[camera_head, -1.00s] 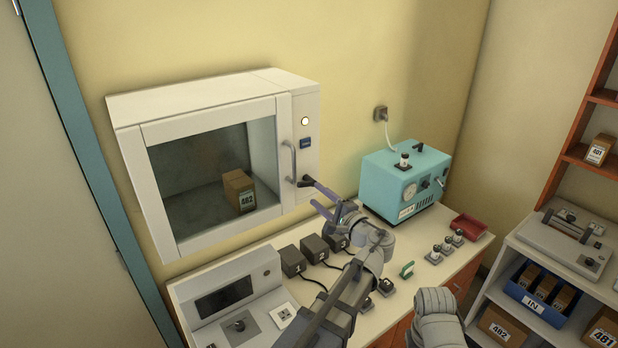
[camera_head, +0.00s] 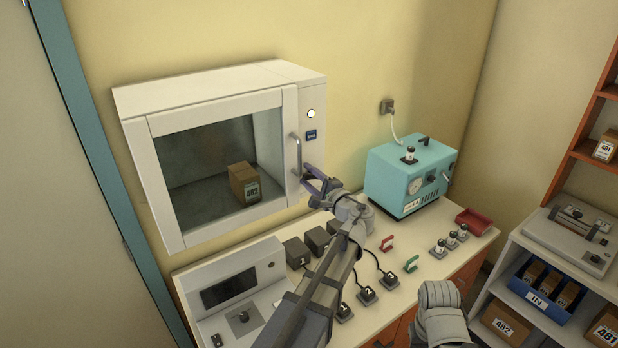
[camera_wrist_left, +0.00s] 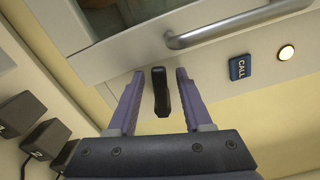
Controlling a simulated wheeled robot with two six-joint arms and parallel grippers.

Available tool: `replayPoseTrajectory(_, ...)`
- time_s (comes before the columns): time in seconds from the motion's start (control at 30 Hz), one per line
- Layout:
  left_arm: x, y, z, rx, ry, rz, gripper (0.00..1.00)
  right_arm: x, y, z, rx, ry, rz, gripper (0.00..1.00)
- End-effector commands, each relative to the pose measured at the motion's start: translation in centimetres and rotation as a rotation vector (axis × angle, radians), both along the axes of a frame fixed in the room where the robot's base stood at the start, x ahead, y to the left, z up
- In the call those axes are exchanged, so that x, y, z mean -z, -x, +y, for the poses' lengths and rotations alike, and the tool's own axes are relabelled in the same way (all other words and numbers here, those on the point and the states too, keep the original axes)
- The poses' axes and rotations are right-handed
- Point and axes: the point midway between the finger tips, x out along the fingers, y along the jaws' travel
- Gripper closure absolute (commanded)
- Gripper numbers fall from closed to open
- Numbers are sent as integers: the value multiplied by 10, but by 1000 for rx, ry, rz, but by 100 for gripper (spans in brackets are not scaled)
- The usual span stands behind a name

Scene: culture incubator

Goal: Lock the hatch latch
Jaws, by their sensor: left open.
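The white incubator's hatch (camera_head: 212,165), with a glass window and a grey bar handle (camera_head: 296,155), looks closed. The latch, a short black lever (camera_wrist_left: 160,92), sits below the bar handle, near the hatch edge. In the left wrist view it stands between the two purple fingers of my left gripper (camera_wrist_left: 158,90), with a gap on each side. In the head view my left gripper (camera_head: 315,183) is at the lower right of the hatch and mostly hides the latch. It is open.
A CALL button (camera_head: 311,135) and a lit lamp (camera_head: 311,114) are on the incubator's right panel. A teal machine (camera_head: 410,180) stands right on the counter. Black numbered boxes (camera_head: 298,252) lie below my left arm. A box labelled 482 (camera_head: 243,183) is inside.

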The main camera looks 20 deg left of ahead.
Motion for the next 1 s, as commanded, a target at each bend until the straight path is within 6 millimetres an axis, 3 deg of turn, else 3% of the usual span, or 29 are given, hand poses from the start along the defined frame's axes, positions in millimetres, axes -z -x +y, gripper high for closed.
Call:
replayPoseTrajectory(0.1,0,0,0,0,0,0,52,0,0,0,0,0,0,100)
replayPoseTrajectory(0.53,0,0,0,0,0,0,100,0,0,0,0,0,0,100)
replayPoseTrajectory(1.0,3,1,0,0,26,-42,100,3,0,0,0,0,0,100)
